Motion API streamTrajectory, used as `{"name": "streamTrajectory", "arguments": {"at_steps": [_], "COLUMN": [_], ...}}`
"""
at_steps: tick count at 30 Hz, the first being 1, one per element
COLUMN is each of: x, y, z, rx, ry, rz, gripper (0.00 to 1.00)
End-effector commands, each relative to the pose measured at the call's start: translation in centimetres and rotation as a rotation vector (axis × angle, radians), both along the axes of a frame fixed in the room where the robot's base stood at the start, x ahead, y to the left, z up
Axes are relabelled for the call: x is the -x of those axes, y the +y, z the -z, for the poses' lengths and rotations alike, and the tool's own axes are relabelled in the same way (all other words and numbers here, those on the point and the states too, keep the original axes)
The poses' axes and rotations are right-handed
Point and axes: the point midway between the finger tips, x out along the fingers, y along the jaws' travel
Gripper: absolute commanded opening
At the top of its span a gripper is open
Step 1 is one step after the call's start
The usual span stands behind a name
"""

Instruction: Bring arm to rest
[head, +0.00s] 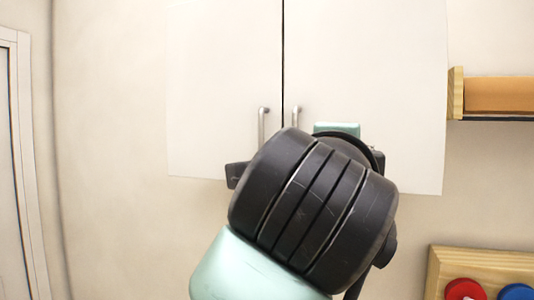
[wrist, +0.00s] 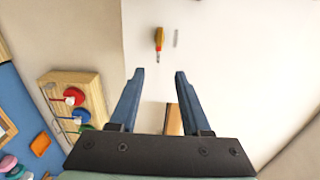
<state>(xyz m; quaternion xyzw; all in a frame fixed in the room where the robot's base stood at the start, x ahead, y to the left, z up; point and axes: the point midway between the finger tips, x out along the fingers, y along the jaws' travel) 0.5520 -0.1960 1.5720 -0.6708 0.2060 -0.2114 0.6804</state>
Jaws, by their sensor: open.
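My gripper (wrist: 160,72) shows in the wrist view with its two blue fingers apart and nothing between them. It points toward a white surface. In the head view my arm is raised in front of a white wall cabinet (head: 220,80), and my black joint and pale green link hide part of its lower edge. The gripper's fingers cannot be made out in the head view.
A wooden board (wrist: 60,88) with red and blue round pieces is on the left in the wrist view. A wooden shelf (head: 456,92) is at the right in the head view. A small orange-and-yellow item (wrist: 158,38) shows beyond my fingers. The wall left of the cabinet is bare.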

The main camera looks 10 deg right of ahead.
Motion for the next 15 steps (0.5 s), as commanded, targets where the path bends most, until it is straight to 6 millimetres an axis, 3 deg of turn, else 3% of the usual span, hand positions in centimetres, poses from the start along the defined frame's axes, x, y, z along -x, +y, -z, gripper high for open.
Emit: {"name": "streamTrajectory", "arguments": {"at_steps": [10,15], "x": [0.0,1.6], "y": [0.0,1.0], "z": [0.0,-2.4], "rx": [0.012,0.292], "ry": [0.001,-0.009], "rz": [0.002,0.032], "gripper": [0.47,0.47]}}
